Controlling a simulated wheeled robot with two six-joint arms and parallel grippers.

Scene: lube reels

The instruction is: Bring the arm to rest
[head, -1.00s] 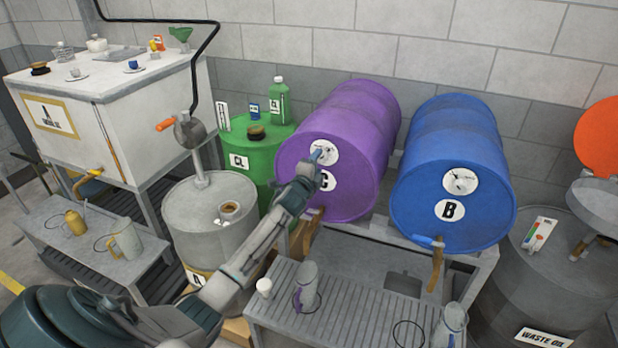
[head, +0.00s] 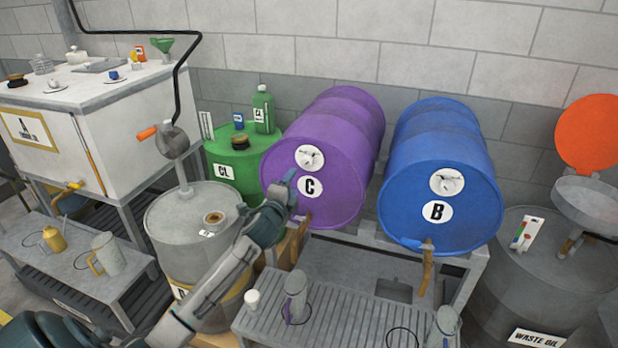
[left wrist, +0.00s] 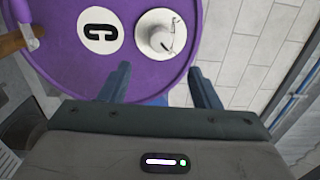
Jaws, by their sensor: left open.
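My left arm comes in from the lower left in the head view. Its gripper (head: 290,186) is in front of the purple drum C (head: 335,199), just left of the C label. In the left wrist view the two blue fingers of the gripper (left wrist: 160,85) stand apart with nothing between them. The face of the purple drum (left wrist: 73,75) is ahead of them, with its label and round white gauge plate in sight. Whether a finger touches the drum I cannot tell. My right gripper is not in view.
A blue drum B (head: 444,206) lies to the right on the same rack. A slatted bench (head: 340,322) with jugs and a white cup (head: 252,298) is below. A grey drum (head: 180,240) and green drum (head: 233,185) stand to the left. A waste oil drum (head: 530,290) is at right.

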